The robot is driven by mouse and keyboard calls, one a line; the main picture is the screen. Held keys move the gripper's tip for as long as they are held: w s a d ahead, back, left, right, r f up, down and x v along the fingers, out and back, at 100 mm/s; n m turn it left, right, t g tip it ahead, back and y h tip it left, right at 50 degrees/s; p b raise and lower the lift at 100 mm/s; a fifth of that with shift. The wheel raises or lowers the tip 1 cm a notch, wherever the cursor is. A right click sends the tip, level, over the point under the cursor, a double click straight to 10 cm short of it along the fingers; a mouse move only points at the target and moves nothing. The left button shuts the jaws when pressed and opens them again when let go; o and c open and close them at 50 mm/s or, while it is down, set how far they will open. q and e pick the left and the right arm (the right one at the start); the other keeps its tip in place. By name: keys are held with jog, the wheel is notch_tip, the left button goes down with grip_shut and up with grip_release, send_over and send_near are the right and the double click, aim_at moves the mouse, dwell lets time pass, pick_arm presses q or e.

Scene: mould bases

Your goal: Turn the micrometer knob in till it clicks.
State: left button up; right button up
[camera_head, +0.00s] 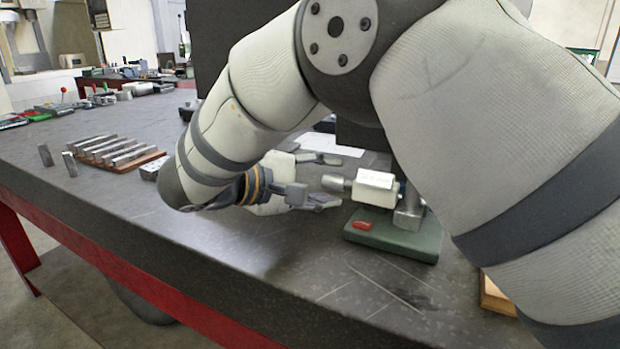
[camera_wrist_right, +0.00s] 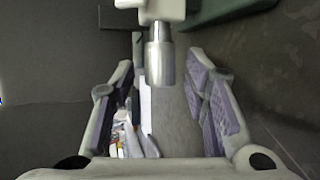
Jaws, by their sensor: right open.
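The micrometer has a white block-shaped body (camera_head: 375,187) and a silver cylindrical knob (camera_head: 336,183) that points left, toward my right gripper. It is held on a green base (camera_head: 395,236). My right gripper (camera_head: 324,181) is open, with one finger on the far side and one on the near side of the knob's end. In the right wrist view the knob (camera_wrist_right: 160,66) lies between the open fingertips (camera_wrist_right: 163,61), with a visible gap on both sides. No contact shows. My left gripper is not in view.
A red tag (camera_head: 362,225) is on the green base. A wooden board (camera_head: 133,163) with several metal blocks lies at the left of the dark table (camera_head: 180,262). A wooden piece (camera_head: 495,296) is at the right edge. The front table area is mostly clear.

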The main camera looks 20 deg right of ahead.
jog(key=shift+w+d+f, duration=0.15)
jog(key=shift+d, duration=0.35)
grip_shut()
jog(key=shift+f+m+t+h, duration=0.1)
jog(key=shift+m+t+h, duration=0.3)
jog(key=shift+h, duration=0.5)
jog(key=shift+f+t+h, duration=0.1)
jog(key=shift+t+h, duration=0.2)
jog(key=shift+h, duration=0.3)
jog(key=shift+r+m+h, duration=0.2)
jog(key=shift+m+h, duration=0.1)
grip_release()
